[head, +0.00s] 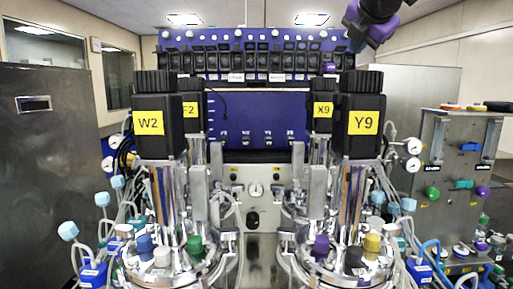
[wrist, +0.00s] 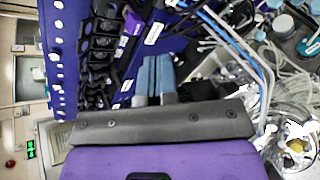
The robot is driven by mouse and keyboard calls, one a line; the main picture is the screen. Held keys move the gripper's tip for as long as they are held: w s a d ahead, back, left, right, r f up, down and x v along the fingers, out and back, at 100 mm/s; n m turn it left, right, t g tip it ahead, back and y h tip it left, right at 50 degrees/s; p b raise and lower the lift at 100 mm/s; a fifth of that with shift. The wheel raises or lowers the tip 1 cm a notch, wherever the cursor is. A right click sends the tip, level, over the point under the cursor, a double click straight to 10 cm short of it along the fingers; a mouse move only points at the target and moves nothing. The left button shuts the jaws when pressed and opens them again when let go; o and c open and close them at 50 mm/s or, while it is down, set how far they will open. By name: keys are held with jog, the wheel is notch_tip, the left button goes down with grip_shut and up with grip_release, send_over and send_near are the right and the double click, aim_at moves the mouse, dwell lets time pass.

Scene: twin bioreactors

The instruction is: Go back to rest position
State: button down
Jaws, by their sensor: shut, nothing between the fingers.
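My gripper (wrist: 155,72) shows in the wrist view, with its two blue-grey fingers close together, shut and empty. Its purple body fills the bottom of that view. In the head view, a dark and purple part of my arm hangs at the top right, in front of the rack's right end. The fingers are in front of the blue panel and its row of black holders (wrist: 100,50) in the wrist view; I cannot tell the exact gap.
Twin bioreactors stand ahead, with black motor heads labelled W2 (head: 158,124) and Y9 (head: 364,122). Behind them is a blue rack (head: 250,135). Coloured caps and tubing crowd the vessel lids. A grey gas cabinet (head: 455,160) stands at the right, a dark metal cabinet (head: 45,180) at the left.

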jog(key=s+d+f+m+g, duration=0.3)
jog(key=s+f+m, duration=0.9)
jog(key=s+f, duration=0.2)
jog(key=s+d+f+m+g+y, duration=0.1)
jog(key=s+d+f+m+g, duration=0.3)
jog(key=s+f+m, duration=0.9)
jog(key=s+f, duration=0.2)
jog(key=s, duration=0.1)
jog(key=shift+s, duration=0.4)
dwell(0.3)
